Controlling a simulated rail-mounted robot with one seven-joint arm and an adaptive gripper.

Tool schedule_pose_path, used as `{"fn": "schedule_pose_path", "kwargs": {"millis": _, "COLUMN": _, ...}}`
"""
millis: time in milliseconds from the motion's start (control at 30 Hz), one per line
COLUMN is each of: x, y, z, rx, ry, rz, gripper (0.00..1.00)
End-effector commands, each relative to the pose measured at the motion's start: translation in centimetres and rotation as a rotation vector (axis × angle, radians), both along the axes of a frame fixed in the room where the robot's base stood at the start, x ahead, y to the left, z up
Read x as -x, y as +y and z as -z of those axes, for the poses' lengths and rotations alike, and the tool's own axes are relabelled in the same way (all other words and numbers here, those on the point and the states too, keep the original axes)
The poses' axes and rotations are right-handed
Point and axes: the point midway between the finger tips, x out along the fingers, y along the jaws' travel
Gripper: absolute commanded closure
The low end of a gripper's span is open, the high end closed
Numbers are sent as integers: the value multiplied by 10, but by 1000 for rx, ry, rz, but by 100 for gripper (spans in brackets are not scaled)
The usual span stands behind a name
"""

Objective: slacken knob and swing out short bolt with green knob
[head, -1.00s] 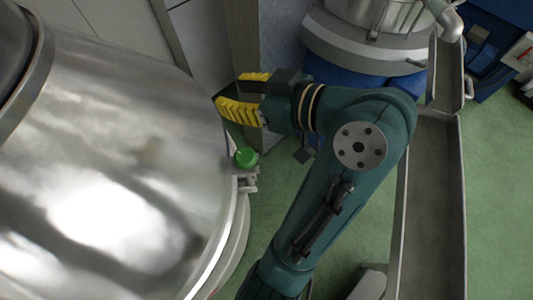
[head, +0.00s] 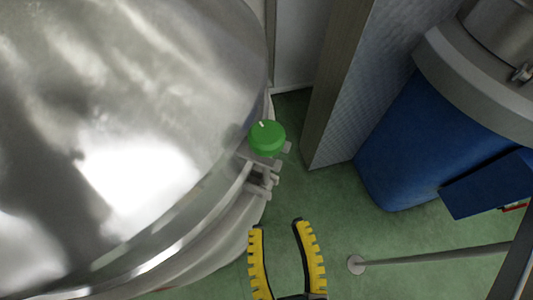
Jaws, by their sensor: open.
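The green knob (head: 267,137) is round with a small white mark on its top. It sits at the rim of the large shiny steel lid (head: 120,110), above a metal clamp bracket (head: 262,175) on the vessel's side. The short bolt under the knob is mostly hidden.
A grey post (head: 340,90) stands right of the knob. A blue drum-like base (head: 415,140) under steel equipment is farther right. A thin rod with a round foot (head: 356,265) crosses the lower right. Green floor (head: 330,200) shows between these.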

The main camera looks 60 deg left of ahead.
Motion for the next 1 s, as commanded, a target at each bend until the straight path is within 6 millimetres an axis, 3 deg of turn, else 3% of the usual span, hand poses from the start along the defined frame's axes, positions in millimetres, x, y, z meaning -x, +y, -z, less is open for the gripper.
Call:
{"fn": "schedule_pose_path", "kwargs": {"millis": 600, "x": -36, "y": 95, "z": -1, "rx": 1, "ry": 0, "rz": -7, "gripper": 60}}
{"fn": "schedule_pose_path", "kwargs": {"millis": 800, "x": -43, "y": 108, "z": 0, "rx": 2, "ry": -1, "rz": -2, "gripper": 60}}
{"fn": "schedule_pose_path", "kwargs": {"millis": 1000, "x": -44, "y": 109, "z": 0, "rx": 1, "ry": -1, "rz": 1, "gripper": 60}}
